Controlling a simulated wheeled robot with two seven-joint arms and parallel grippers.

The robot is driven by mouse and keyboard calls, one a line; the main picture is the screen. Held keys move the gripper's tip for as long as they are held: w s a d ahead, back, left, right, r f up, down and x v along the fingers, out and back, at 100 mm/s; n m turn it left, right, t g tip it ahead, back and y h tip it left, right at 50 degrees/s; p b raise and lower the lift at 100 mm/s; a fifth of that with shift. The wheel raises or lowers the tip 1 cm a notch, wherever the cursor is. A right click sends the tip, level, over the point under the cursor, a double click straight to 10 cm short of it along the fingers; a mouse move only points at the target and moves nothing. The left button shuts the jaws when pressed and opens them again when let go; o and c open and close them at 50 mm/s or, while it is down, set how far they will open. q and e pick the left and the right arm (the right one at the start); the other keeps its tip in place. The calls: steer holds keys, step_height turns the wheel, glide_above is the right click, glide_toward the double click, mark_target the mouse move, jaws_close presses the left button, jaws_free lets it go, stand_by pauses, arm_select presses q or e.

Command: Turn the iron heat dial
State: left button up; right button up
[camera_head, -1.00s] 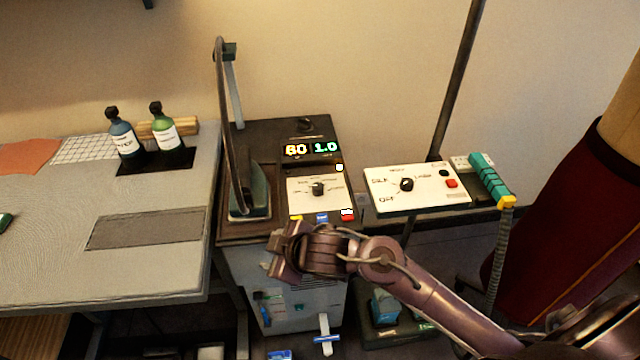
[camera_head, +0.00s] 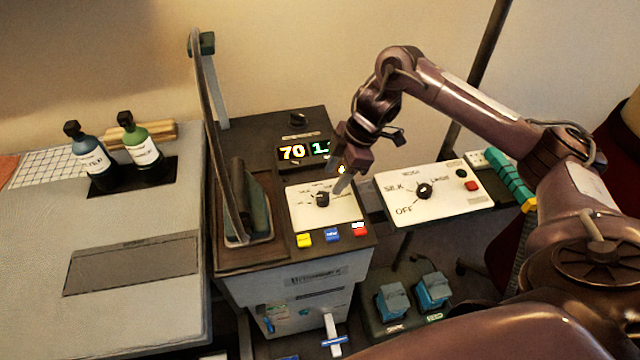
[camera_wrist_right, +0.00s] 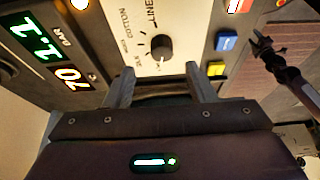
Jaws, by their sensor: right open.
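A small black dial (camera_head: 322,199) sits on the white plate (camera_head: 305,221) of the ironing station. In the right wrist view, the dial (camera_wrist_right: 160,46) points between the fingers, with LINEN and COTTON printed around it. My right gripper (camera_head: 341,184) is open above the right side of this plate. In the wrist view its fingers (camera_wrist_right: 161,84) are spread and empty, and the dial lies just beyond their tips, apart from them. A second dial (camera_head: 424,190) with SILK and OFF marks is on the white panel to the right. My left gripper is not in view.
The iron (camera_head: 250,208) stands left of the plate. Yellow (camera_head: 304,240), blue (camera_head: 332,235) and red (camera_head: 360,229) buttons line the station's front edge. A lit display (camera_head: 292,152) reads 70, partly hidden by my gripper. Two bottles (camera_head: 140,147) stand on the left table.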

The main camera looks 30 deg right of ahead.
mark_target(324, 195)
steer(key=x, duration=0.4)
steer(key=shift+s+a+f+b, duration=0.2)
steer(key=shift+s+a+b, duration=0.05)
steer(key=shift+b, duration=0.05)
steer(key=shift+w+a+f, duration=0.1)
steer(key=shift+w+f, duration=0.05)
steer(key=shift+f, duration=0.25)
steer(key=shift+w+a+f, duration=0.15)
steer(key=shift+w+f, duration=0.05)
steer(key=shift+f, duration=0.2)
steer(key=shift+s+a+f, duration=0.1)
steer(key=shift+f, duration=0.05)
steer(key=c, duration=0.9)
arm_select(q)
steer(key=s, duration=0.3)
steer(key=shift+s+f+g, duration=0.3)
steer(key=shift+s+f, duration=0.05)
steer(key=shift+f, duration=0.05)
arm_select(e)
steer(key=shift+c, duration=0.3)
